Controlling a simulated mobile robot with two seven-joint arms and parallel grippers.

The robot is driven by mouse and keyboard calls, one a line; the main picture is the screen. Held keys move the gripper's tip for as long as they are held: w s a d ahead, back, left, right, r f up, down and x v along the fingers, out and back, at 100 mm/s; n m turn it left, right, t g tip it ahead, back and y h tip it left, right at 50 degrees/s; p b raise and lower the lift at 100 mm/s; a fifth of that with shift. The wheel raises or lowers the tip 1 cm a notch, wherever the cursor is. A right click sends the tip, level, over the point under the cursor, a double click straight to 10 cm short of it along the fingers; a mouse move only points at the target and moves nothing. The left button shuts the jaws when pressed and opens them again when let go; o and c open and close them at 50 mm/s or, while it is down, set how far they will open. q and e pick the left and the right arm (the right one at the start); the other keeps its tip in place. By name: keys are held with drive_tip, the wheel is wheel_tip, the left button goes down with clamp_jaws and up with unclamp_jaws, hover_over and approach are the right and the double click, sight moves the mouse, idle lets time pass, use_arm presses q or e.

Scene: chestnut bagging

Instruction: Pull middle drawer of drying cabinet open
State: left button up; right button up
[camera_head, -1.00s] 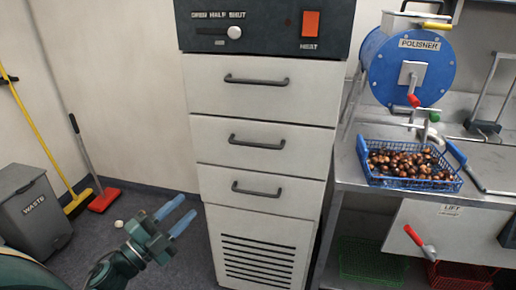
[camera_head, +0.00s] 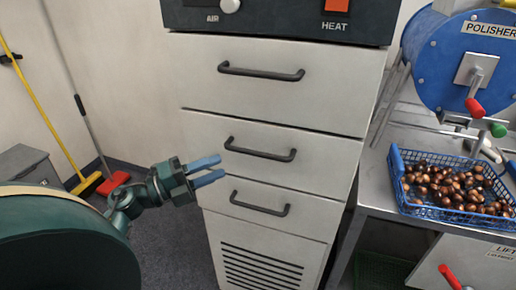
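The drying cabinet is white with a dark control panel (camera_head: 285,14) on top and three shut drawers. The middle drawer (camera_head: 320,152) has a dark bar handle (camera_head: 260,150). The top drawer (camera_head: 330,92) and bottom drawer (camera_head: 312,218) have similar handles. My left gripper (camera_head: 208,170) comes in from the left with its blue fingers pointing right, a gap between them. In the picture its fingertips lie just left of the middle handle and look empty. I cannot tell how far they are from the drawer front. My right gripper is not in view.
A steel bench (camera_head: 385,190) stands right of the cabinet, bearing a blue basket (camera_head: 399,180) of chestnuts and a blue polisher drum (camera_head: 440,62). A grey waste bin (camera_head: 35,165), yellow broom (camera_head: 45,110) and red-headed tool (camera_head: 113,183) are at the left.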

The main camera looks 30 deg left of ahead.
sight(250, 154)
use_arm(q)
drive_tip(key=p+x, duration=0.1)
drive_tip(key=x, duration=0.9)
drive_tip(key=shift+w+d+p, duration=0.2)
drive_tip(key=shift+w+p, duration=0.15)
drive_tip(key=shift+c, duration=0.4)
clamp_jaws()
